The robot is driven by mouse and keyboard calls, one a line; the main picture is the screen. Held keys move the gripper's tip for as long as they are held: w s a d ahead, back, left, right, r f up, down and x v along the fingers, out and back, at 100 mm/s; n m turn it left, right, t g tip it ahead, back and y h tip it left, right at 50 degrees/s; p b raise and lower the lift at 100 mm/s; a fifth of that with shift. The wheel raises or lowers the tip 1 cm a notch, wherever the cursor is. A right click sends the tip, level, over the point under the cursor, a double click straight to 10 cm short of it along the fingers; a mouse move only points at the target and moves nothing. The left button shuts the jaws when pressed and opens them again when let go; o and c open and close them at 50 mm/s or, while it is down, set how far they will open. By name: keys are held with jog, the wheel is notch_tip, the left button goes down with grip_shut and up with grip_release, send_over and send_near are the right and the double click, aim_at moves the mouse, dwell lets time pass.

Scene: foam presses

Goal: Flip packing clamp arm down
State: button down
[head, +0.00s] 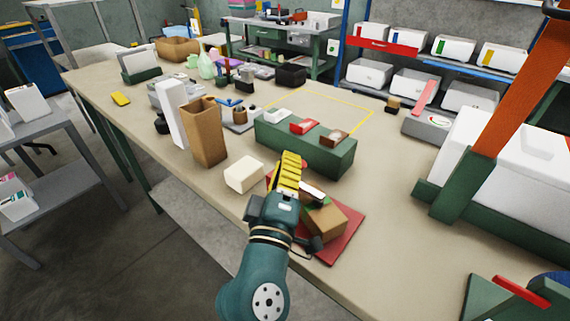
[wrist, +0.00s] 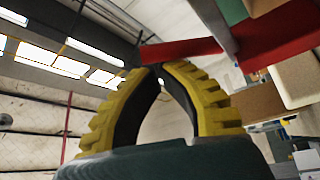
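A red bar (wrist: 182,50), which looks like the clamp arm, runs across the top of the wrist view to a grey upright part (wrist: 212,25). My gripper (wrist: 156,67) has its yellow fingers closed to a point at the bar's left end; the tips look empty, and whether they touch the bar is unclear. In the head view my gripper (head: 290,158) is above the bench near the green block, beside a cardboard box (head: 326,222) on a red plate (head: 345,238). The bar is not clearly visible there, likely hidden by my gripper.
A long green block (head: 330,157) with small red and brown pieces stands just beyond my gripper. A cream foam block (head: 244,174) and a tall brown box (head: 207,140) are to the left. A large white-and-green press (head: 500,155) stands right. Bench space between is clear.

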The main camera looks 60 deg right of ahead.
dwell(0.6)
jog(key=w+a+r+p, duration=0.1)
jog(key=w+r+p, duration=0.1)
jog(key=w, duration=0.1)
jog(key=v, duration=0.9)
jog(key=shift+w+f+p, duration=0.2)
jog(key=shift+f+p, duration=0.2)
jog(key=shift+p, duration=0.05)
